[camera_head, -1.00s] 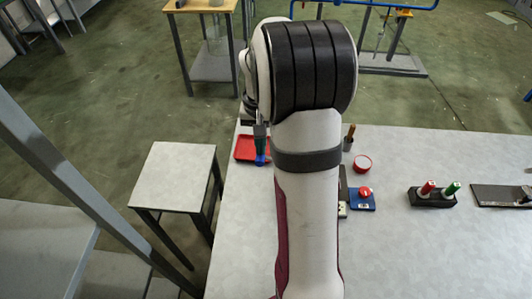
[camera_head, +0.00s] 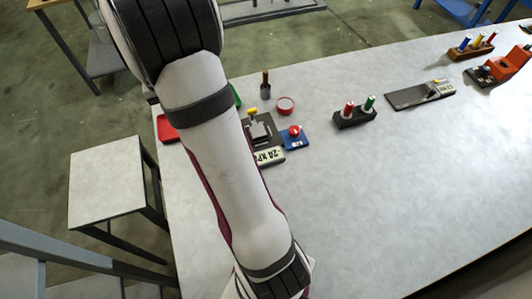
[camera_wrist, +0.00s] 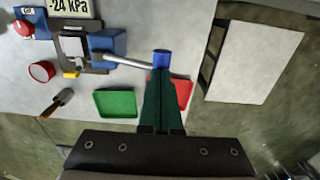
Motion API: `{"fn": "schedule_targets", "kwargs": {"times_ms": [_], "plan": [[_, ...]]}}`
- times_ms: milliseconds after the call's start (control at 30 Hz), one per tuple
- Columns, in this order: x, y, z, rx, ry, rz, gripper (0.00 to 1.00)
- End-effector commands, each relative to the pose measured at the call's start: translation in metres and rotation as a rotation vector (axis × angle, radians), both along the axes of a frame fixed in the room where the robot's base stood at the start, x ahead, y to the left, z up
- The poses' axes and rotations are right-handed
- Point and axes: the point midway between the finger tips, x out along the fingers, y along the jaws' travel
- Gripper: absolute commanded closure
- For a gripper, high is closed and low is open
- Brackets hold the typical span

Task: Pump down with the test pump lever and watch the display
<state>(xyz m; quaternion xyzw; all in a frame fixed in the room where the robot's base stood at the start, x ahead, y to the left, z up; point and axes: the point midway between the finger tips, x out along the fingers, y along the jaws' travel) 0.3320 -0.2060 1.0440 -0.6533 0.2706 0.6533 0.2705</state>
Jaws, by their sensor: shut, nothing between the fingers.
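The test pump is a dark plate with a grey block, a blue block (camera_wrist: 107,44) and a yellow-tipped part; it also shows in the head view (camera_head: 258,128). A metal lever (camera_wrist: 128,61) runs from the blue block to a blue knob (camera_wrist: 161,58). The display (camera_wrist: 70,8) reads -24 kPa in the wrist view; the display also shows in the head view (camera_head: 269,156). My gripper (camera_wrist: 161,78) has dark green fingers, shut, with their tips at the knob; I cannot tell whether they touch it. My arm hides the gripper and lever in the head view.
A blue box with a red knob (camera_head: 294,132) sits beside the pump. A red dish (camera_head: 286,106) and a wooden-handled tool (camera_head: 265,86) are behind. A green tray (camera_wrist: 115,103) and red tray (camera_wrist: 184,92) lie near my fingers. A rack (camera_head: 355,118) stands right; the front table is clear.

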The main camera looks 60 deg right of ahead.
Motion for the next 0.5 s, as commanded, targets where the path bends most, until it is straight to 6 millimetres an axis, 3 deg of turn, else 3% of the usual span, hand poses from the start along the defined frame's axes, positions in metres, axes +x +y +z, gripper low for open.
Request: {"fn": "schedule_targets", "kwargs": {"times_ms": [300,500], "plan": [[0.0,0.0,-0.001,0.001,0.001,0.0,1.0],[-0.001,0.0,-0.02,0.002,0.004,0.001,1.0]]}}
